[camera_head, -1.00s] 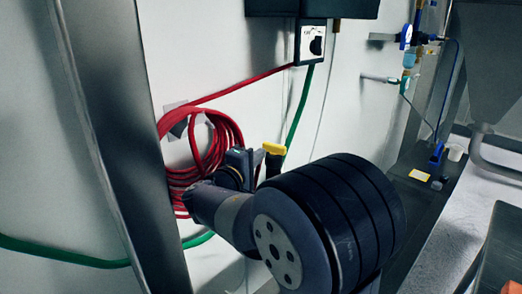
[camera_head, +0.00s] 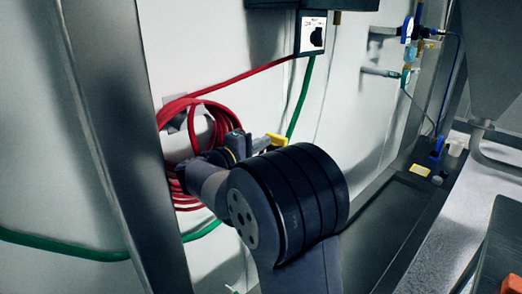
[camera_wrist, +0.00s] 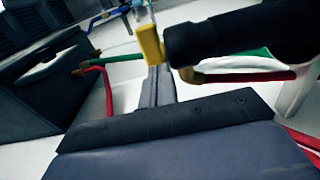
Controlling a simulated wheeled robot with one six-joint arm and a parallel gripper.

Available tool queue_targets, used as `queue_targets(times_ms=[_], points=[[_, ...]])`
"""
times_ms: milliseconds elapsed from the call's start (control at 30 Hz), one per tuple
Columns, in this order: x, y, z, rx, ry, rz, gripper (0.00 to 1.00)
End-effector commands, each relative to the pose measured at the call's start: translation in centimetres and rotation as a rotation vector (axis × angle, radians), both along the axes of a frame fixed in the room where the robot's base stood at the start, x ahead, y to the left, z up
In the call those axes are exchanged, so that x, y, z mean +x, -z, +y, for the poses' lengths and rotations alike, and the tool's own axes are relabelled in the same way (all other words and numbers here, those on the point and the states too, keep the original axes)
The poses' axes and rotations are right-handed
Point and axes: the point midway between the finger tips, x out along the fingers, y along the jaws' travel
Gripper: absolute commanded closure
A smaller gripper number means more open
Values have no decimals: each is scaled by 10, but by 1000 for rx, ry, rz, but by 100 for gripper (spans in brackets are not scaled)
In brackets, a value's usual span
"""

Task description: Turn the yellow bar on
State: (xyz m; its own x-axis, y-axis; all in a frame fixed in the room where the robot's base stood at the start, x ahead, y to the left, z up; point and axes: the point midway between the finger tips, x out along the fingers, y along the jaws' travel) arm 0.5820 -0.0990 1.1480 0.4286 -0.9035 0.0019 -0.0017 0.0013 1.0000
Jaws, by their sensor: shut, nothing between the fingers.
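The yellow bar (camera_head: 277,139) is small and sits near the green hose, right of the coiled red hose, in the head view. It also shows in the wrist view (camera_wrist: 149,45), beside a thick black cylindrical part (camera_wrist: 235,35). My gripper (camera_wrist: 157,72) is shut and empty, with its grey fingertips just below the yellow bar in the wrist view. I cannot tell whether they touch it. In the head view my gripper (camera_head: 238,146) is just left of the bar, and my wrist hides what lies below the bar.
A coiled red hose (camera_head: 172,108) hangs on the white wall, close to my gripper. A grey metal post (camera_head: 110,120) stands at the left. A switch box (camera_head: 312,33) is on the wall above. Blue valves and a metal hopper (camera_head: 492,60) are at the right.

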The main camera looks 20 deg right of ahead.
Motion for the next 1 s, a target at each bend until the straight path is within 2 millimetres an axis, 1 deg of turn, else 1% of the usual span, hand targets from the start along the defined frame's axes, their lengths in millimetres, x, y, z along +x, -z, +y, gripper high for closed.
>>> queue_targets(times_ms=[100, 200, 1000], points=[[4, 1, 0, 1, 82, 0, 100], [6, 1, 0, 1, 124, 0, 100], [8, -2, -2, 3, 133, -3, 100]])
